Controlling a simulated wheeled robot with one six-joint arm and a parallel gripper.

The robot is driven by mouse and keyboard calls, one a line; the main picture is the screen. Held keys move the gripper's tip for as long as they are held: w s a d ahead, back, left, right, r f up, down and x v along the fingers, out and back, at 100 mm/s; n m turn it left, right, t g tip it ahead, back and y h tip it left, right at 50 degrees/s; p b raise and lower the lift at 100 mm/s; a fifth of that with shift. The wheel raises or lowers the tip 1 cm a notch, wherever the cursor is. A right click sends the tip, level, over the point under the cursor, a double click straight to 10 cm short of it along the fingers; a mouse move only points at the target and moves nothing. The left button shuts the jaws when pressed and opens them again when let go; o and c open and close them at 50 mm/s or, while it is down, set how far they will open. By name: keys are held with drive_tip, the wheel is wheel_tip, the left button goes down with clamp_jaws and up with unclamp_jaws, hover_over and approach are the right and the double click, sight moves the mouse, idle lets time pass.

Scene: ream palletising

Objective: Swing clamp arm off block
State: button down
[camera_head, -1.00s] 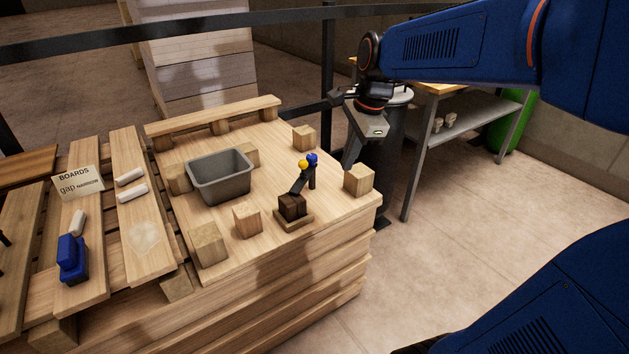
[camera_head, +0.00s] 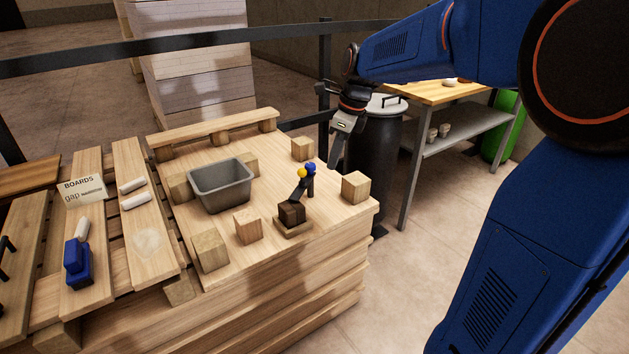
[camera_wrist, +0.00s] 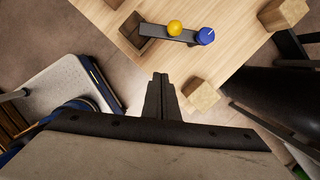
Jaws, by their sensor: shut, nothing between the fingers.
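The clamp arm (camera_head: 301,186) is a dark bar with a yellow knob and a blue pivot cap (camera_head: 310,168). It slants from the pivot over the dark brown block (camera_head: 291,211), which sits on a small wooden base near the pallet's front edge. In the wrist view the arm (camera_wrist: 183,36) lies with one end over the block (camera_wrist: 134,28). My gripper (camera_head: 334,166) is shut and empty, above and to the right of the clamp in the head view. In the wrist view its fingers (camera_wrist: 161,78) are together, apart from the arm.
Wooden cubes stand around the clamp, one to the right (camera_head: 355,187), one behind (camera_head: 302,148), one left (camera_head: 248,225). A grey bin (camera_head: 222,186) sits at the left. A dark barrel (camera_head: 372,160) and a workbench (camera_head: 440,93) stand behind my gripper.

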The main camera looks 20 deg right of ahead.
sight(303, 177)
drive_tip(key=w+a+f, duration=0.3)
drive_tip(key=a+f, duration=0.2)
drive_tip(key=f, duration=0.4)
drive_tip(key=shift+w+f, duration=0.3)
drive_tip(key=shift+w, duration=0.05)
drive_tip(key=shift+a, duration=0.2)
